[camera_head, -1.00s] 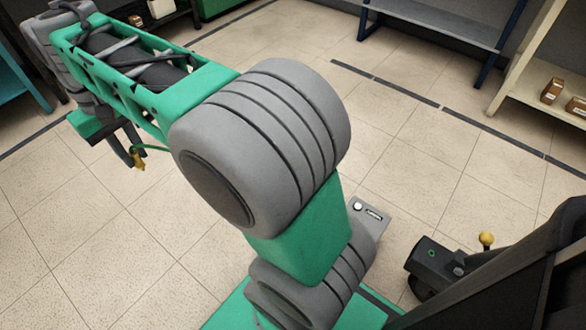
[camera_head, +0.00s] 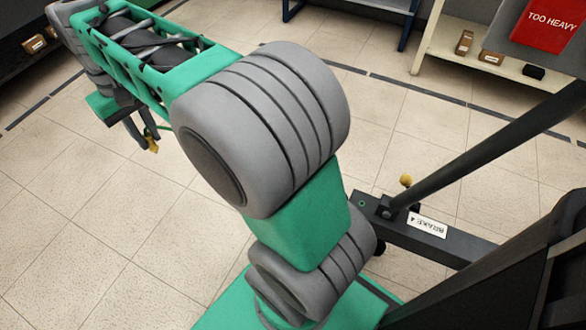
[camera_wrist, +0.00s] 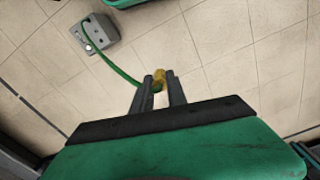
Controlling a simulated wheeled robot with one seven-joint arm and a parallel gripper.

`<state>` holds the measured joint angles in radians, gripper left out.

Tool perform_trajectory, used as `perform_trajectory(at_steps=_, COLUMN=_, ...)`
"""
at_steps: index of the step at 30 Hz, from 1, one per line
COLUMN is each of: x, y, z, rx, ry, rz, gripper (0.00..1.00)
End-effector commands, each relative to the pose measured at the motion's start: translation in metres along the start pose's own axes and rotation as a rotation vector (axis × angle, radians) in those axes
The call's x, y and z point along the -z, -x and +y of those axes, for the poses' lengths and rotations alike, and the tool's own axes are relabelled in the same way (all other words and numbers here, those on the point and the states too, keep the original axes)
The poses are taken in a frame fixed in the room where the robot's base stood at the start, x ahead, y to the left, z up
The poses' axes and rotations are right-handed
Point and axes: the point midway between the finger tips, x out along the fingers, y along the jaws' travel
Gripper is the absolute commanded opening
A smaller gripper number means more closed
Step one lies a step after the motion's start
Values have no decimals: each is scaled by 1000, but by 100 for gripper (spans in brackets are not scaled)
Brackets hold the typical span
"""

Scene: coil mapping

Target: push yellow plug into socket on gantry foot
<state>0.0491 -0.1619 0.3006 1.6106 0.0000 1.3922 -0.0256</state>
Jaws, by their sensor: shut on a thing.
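My gripper (camera_head: 140,132) is at the upper left of the head view, shut on the yellow plug (camera_head: 152,145) and well above the floor. In the wrist view the plug (camera_wrist: 159,76) sits between the fingertips (camera_wrist: 160,85), with a green cable (camera_wrist: 97,67) running from it to a grey box (camera_wrist: 95,33) on the floor. The dark gantry foot (camera_head: 440,241) is at the right of the head view, far from the plug. A small green ring (camera_head: 362,203), perhaps the socket, shows near its end.
A yellow knob (camera_head: 406,181) stands by the foot, and a dark slanted brace (camera_head: 490,140) rises from it. The tiled floor at left is clear.

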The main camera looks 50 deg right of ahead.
Motion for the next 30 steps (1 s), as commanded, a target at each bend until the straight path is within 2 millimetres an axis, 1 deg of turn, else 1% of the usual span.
perform_trajectory(at_steps=2, x=5, y=-9, z=24, rx=0, ry=-32, rz=1, gripper=0)
perform_trajectory(at_steps=5, x=9, y=-32, z=72, rx=0, ry=-93, rz=0, gripper=0)
perform_trajectory(at_steps=6, x=8, y=-42, z=94, rx=1, ry=-121, rz=-1, gripper=0)
perform_trajectory(at_steps=8, x=4, y=-58, z=128, rx=1, ry=-166, rz=0, gripper=0)
perform_trajectory(at_steps=9, x=-2, y=-70, z=152, rx=1, ry=-195, rz=-1, gripper=0)
perform_trajectory(at_steps=11, x=-13, y=-88, z=188, rx=1, ry=-241, rz=-1, gripper=0)
perform_trajectory(at_steps=12, x=-23, y=-99, z=211, rx=1, ry=-272, rz=0, gripper=0)
perform_trajectory(at_steps=14, x=-41, y=-118, z=244, rx=1, ry=-318, rz=-1, gripper=0)
perform_trajectory(at_steps=15, x=-55, y=-130, z=265, rx=2, ry=-349, rz=-1, gripper=0)
perform_trajectory(at_steps=17, x=-79, y=-148, z=294, rx=2, ry=-393, rz=-2, gripper=0)
perform_trajectory(at_steps=18, x=-97, y=-161, z=312, rx=3, ry=-424, rz=-2, gripper=0)
perform_trajectory(at_steps=20, x=-126, y=-179, z=337, rx=3, ry=-470, rz=-2, gripper=0)
perform_trajectory(at_steps=21, x=-147, y=-191, z=351, rx=4, ry=-500, rz=-3, gripper=0)
perform_trajectory(at_steps=23, x=-180, y=-209, z=369, rx=5, ry=-545, rz=-4, gripper=0)
perform_trajectory(at_steps=24, x=-203, y=-221, z=379, rx=5, ry=-576, rz=-4, gripper=0)
perform_trajectory(at_steps=25, x=-221, y=-230, z=385, rx=6, ry=-599, rz=-4, gripper=0)
perform_trajectory(at_steps=26, x=-239, y=-238, z=391, rx=6, ry=-621, rz=-3, gripper=0)
perform_trajectory(at_steps=27, x=-261, y=-249, z=396, rx=6, ry=-649, rz=-3, gripper=0)
perform_trajectory(at_steps=30, x=-311, y=-272, z=402, rx=6, ry=-710, rz=-2, gripper=0)
